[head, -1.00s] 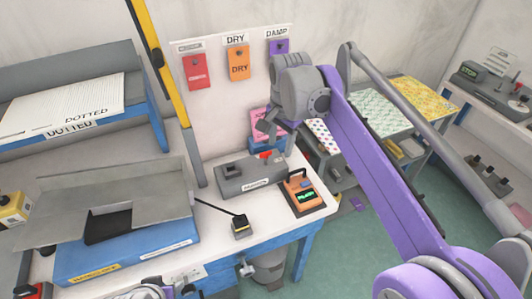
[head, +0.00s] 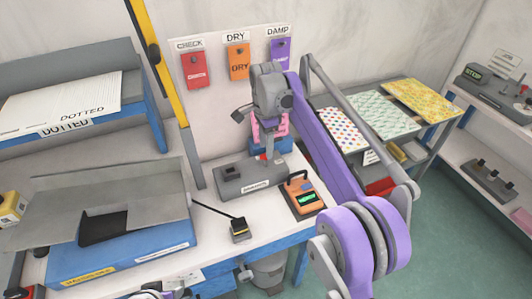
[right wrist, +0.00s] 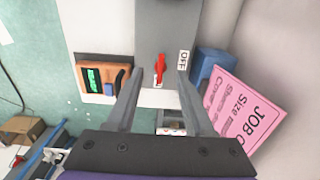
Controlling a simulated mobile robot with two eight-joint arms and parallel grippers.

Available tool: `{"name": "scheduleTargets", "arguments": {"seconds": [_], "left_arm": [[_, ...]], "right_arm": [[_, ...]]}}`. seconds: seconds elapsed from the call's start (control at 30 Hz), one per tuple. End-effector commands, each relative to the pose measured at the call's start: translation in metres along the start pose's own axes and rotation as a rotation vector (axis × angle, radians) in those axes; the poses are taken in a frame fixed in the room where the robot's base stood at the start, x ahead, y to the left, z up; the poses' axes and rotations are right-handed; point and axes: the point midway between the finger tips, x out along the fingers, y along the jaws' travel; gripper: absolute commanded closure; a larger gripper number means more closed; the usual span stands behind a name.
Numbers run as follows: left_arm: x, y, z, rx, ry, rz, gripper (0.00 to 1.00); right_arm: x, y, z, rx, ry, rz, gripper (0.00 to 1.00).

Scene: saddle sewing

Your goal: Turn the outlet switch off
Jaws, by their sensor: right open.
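The outlet is a grey box (head: 240,180) on the white bench in the head view. Its red switch lever (head: 264,157) is at the far end, just below my right gripper (head: 268,140). In the right wrist view, the red lever (right wrist: 160,68) shows upright on the grey box (right wrist: 165,25), beside a white OFF label (right wrist: 184,60). My right gripper (right wrist: 160,78) is open, with one finger on each side of the lever in that view. I cannot tell whether either finger touches it. The left gripper's jaws do not show.
An orange meter (head: 303,197) with a green display stands right of the box. A pink job card (right wrist: 247,112) leans on a blue holder (right wrist: 212,66) near the gripper. Red, orange and purple tags hang behind.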

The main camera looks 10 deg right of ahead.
Motion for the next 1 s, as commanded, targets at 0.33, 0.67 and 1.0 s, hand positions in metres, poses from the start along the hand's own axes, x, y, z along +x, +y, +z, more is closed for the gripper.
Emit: {"name": "scheduleTargets", "arguments": {"seconds": [0.33,0.67,1.0], "left_arm": [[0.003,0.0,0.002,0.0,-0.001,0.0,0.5],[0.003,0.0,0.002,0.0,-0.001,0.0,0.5],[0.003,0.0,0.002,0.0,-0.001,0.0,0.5]], "right_arm": [[0.025,0.0,0.0,0.0,0.0,0.0,0.48],[0.025,0.0,0.0,-0.001,0.0,0.0,0.71],[0.025,0.0,0.0,-0.001,0.0,0.0,1.0]]}}
